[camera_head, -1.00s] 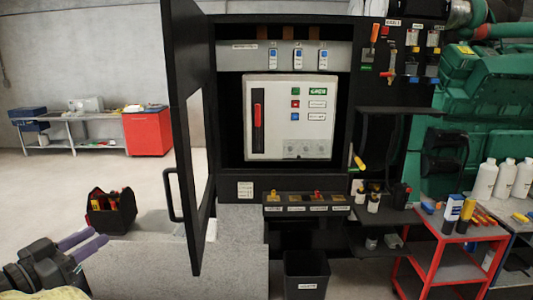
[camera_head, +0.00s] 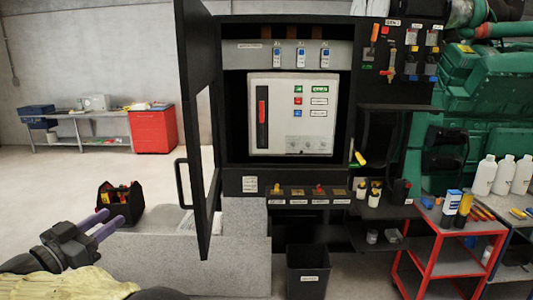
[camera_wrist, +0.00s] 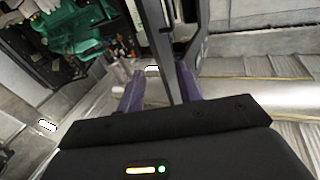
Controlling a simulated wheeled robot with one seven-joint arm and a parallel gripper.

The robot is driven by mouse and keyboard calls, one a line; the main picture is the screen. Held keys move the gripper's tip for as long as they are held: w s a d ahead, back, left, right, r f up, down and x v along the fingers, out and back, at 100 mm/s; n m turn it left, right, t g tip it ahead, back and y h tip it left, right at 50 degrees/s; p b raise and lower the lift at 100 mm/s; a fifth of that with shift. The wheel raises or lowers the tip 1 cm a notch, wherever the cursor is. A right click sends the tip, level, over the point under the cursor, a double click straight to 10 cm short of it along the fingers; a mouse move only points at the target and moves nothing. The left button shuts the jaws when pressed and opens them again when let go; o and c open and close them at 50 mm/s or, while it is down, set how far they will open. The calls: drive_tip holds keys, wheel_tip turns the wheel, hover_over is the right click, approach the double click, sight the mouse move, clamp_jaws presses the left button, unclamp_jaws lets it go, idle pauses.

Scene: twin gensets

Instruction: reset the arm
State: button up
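My gripper (camera_head: 114,216) is at the lower left of the head view, with two purple fingers pointing up and to the right. The fingers are apart and nothing shows held between them. In the wrist view my gripper (camera_wrist: 160,70) also has its fingers spread. A dark upright frame, seemingly the cabinet door, appears beyond and between them there. In the head view the black cabinet door (camera_head: 197,130) stands open, right of the gripper and apart from it. My arm has a yellowish cover at the lower left.
The open cabinet holds a white panel (camera_head: 291,113) with a red handle. A black tool tote (camera_head: 120,208) sits behind the gripper. A black bin (camera_head: 307,272) and a red cart (camera_head: 442,262) stand at the right. Open floor lies at the left, before a red drawer unit (camera_head: 152,130).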

drive_tip(key=w+d+r+n+t+y, duration=0.3)
drive_tip(key=w+d+n+y, duration=0.35)
drive_tip(key=w, duration=0.55)
drive_tip(key=d+f+n+g+y, duration=0.15)
drive_tip(key=d+f+g, duration=0.35)
drive_tip(key=d, duration=0.5)
drive_tip(key=d+f+n+g+y, duration=0.1)
drive_tip(key=d+f+g+y, duration=0.2)
drive_tip(key=d+f, duration=0.6)
drive_tip(key=s+d+f+m+g+h, duration=0.1)
drive_tip(key=s+d+f+g, duration=0.4)
drive_tip(key=s+d, duration=0.7)
drive_tip(key=s+d+f+m+g+h, duration=0.2)
drive_tip(key=s+d+f+g, duration=0.2)
drive_tip(key=s+d+f, duration=0.4)
drive_tip(key=s+d, duration=0.4)
drive_tip(key=shift+s+f+m+g+h, duration=0.2)
drive_tip(key=shift+m+g+h, duration=0.1)
drive_tip(key=shift+m+g, duration=0.1)
drive_tip(key=shift+w, duration=0.1)
